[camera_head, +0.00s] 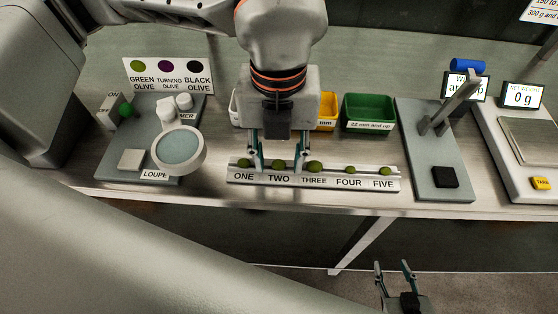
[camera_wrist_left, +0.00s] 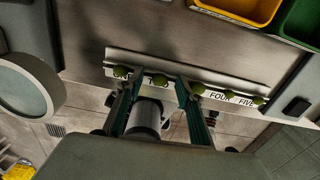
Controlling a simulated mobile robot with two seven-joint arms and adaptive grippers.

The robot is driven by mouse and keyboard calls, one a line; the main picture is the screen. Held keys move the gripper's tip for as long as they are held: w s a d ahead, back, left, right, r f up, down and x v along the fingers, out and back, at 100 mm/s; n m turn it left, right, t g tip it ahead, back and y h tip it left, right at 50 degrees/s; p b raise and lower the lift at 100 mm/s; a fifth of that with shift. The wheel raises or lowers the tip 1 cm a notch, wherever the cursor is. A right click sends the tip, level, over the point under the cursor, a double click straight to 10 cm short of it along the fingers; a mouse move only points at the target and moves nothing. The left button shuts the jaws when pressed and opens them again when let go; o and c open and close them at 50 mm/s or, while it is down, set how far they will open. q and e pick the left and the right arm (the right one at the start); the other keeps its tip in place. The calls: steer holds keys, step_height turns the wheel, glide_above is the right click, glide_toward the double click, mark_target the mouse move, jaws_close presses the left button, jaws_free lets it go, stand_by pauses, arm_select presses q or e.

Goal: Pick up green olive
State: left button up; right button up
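A pale rack (camera_head: 315,181) on the table holds several green olives in a row labelled ONE to FIVE. My left gripper (camera_head: 279,161) is open and points down, with one finger on each side of the green olive at TWO (camera_head: 279,164). In the left wrist view that olive (camera_wrist_left: 158,78) shows between the two fingertips; I cannot tell whether either touches it. Olives at ONE (camera_head: 244,163) and THREE (camera_head: 315,166) lie just outside the fingers. Olives at FOUR (camera_head: 350,169) and FIVE (camera_head: 386,171) are further right. My right gripper (camera_head: 393,267) is open and empty, low in front of the table.
A loupe (camera_head: 180,149) stands left of the rack. Behind it are a yellow bin (camera_head: 327,111) and a green bin (camera_head: 369,112), with a white bin partly hidden by my arm. A grey stand (camera_head: 431,150) and a scale reading 0 g (camera_head: 522,95) are at right.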

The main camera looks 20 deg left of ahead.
arm_select(q)
steer(key=c, duration=0.8)
steer(key=shift+r, duration=0.15)
